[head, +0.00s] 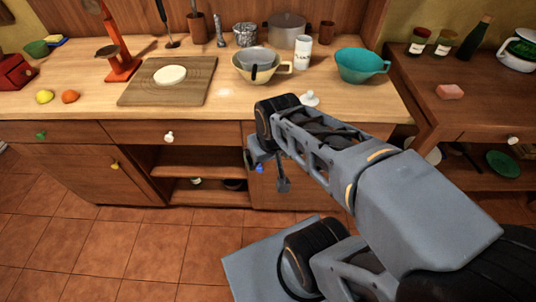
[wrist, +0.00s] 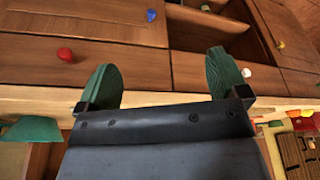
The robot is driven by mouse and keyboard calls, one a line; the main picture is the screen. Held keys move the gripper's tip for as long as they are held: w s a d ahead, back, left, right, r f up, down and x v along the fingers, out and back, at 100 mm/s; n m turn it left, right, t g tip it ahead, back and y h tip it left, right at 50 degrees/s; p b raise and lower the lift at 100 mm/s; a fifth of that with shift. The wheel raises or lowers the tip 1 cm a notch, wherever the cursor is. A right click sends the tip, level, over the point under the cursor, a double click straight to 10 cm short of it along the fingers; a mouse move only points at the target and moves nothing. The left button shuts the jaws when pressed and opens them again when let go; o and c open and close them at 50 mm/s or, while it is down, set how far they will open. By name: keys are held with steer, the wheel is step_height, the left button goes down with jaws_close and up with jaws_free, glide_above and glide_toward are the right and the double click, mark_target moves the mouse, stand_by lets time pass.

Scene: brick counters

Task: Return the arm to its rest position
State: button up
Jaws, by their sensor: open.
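My arm reaches from the lower right of the head view toward the counter (head: 110,108). Its wrist end is in front of the counter's drawers, below the top's front edge. My gripper shows in the wrist view (wrist: 163,76) with its two green-padded fingers wide apart and nothing between them. In the head view the gripper is mostly hidden by the arm's own links. Past the fingers, the wrist view shows wooden drawer and cupboard fronts with a red knob (wrist: 65,55) and a blue knob (wrist: 151,15).
The counter carries a cutting board (head: 140,96) with a white round item, a yellow bowl (head: 244,76) with a grey bowl in it, and a teal bowl (head: 362,68). A side counter (head: 425,85) stands at right. Open shelves (head: 205,170) are below. The tiled floor (head: 120,245) at left is clear.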

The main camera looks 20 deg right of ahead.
step_height(320, 180, up, 11)
steer(key=p, duration=0.9)
steer(key=shift+s+a+t+p, duration=0.2)
steer(key=shift+t+p, duration=0.1)
steer(key=shift+p, duration=0.1)
